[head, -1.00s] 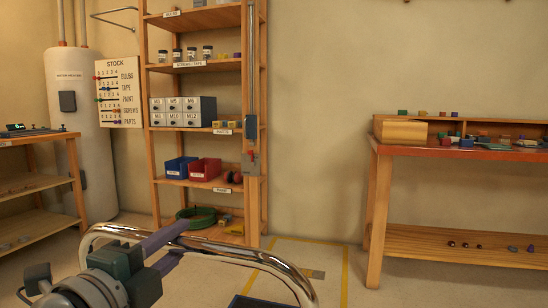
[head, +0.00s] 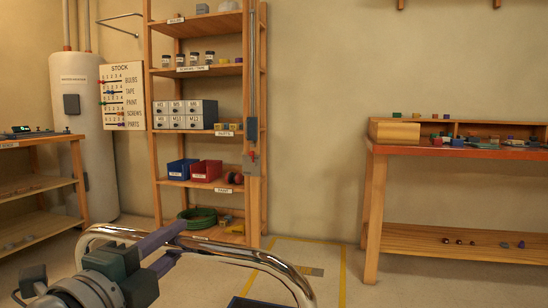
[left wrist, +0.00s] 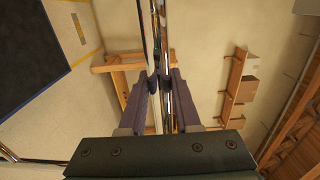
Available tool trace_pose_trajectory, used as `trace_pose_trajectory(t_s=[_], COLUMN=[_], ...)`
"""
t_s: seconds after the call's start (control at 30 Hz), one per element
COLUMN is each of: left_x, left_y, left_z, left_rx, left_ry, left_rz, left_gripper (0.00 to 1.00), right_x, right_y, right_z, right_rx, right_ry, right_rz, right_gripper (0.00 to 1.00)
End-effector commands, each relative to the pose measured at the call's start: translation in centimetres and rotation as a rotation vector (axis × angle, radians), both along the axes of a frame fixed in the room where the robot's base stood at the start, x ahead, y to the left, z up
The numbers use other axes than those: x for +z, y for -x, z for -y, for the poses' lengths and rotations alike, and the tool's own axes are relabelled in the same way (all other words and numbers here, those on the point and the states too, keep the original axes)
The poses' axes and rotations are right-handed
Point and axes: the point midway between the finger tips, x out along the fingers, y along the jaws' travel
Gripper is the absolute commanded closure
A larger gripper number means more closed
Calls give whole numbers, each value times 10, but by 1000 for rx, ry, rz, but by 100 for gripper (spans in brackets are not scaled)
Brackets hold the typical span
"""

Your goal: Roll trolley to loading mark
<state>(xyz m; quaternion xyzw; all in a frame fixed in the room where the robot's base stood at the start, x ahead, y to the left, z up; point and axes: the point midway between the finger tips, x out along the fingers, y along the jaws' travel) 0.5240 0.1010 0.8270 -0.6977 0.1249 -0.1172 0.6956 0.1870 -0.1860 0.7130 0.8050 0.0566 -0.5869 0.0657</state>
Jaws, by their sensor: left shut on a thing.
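The trolley shows as a curved chrome handle (head: 270,262) at the bottom of the head view, with a corner of its dark deck (head: 245,303) below. My left gripper (head: 172,243) has its purple fingers shut on the handle bar. In the left wrist view the bar (left wrist: 158,40) runs between the fingers (left wrist: 158,85), and the dark deck (left wrist: 28,50) lies at upper left. A yellow-outlined floor area (head: 343,270), likely the loading mark, lies beyond the handle, partly hidden by it. My right gripper is not in view.
A wooden shelf rack (head: 155,150) with bins stands against the back wall. A workbench (head: 372,215) stands at right, its leg close to the yellow line. A low shelf unit (head: 78,180) and a tank (head: 88,150) are at left. Floor between rack and workbench looks clear.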

Motion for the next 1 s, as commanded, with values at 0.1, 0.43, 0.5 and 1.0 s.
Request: trace_pose_trajectory(t_s=[0.1,0.43,0.5,1.0], left_x=[4,3,1,-2], left_y=[-2,-2,-1,-1], left_z=[2,2,2,1], left_rx=[-8,-6,-6,-4], left_ry=[8,5,4,0], left_rz=[23,19,16,9], left_gripper=[100,59,51,35], right_x=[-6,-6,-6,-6], right_y=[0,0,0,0], right_z=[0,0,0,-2], right_rx=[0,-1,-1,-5], right_ry=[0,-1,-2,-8], right_rz=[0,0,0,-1], right_gripper=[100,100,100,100])
